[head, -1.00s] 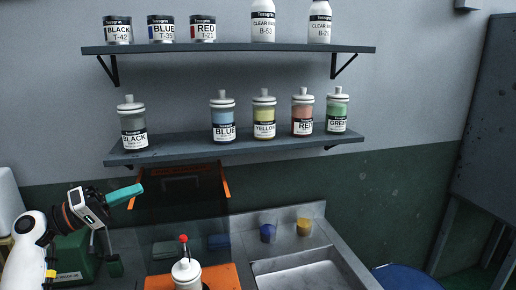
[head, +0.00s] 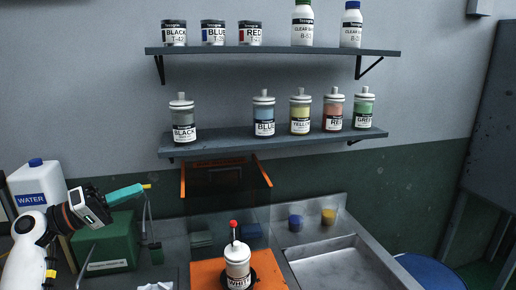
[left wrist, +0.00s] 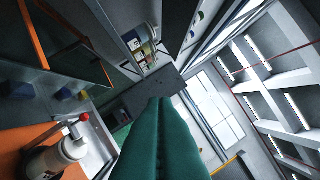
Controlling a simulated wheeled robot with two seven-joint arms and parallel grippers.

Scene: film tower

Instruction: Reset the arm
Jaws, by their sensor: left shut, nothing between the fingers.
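My left gripper (head: 128,192) has teal fingers and is raised at the left of the head view, in front of the wall. It is shut and empty; its fingers lie together in the left wrist view (left wrist: 160,105). It is apart from every object. The white bottle (head: 237,266) with a red-tipped stem stands upright on an orange mat (head: 207,275), to the right of and below the gripper. The bottle also shows at the lower left of the left wrist view (left wrist: 55,160). My right gripper is not in view.
A water jug (head: 38,185) and a green box (head: 106,245) stand near my left arm. An orange-edged dark panel (head: 225,180) is right of the gripper. A metal sink (head: 340,268) is at right. Two shelves (head: 270,50) hold cans and bottles.

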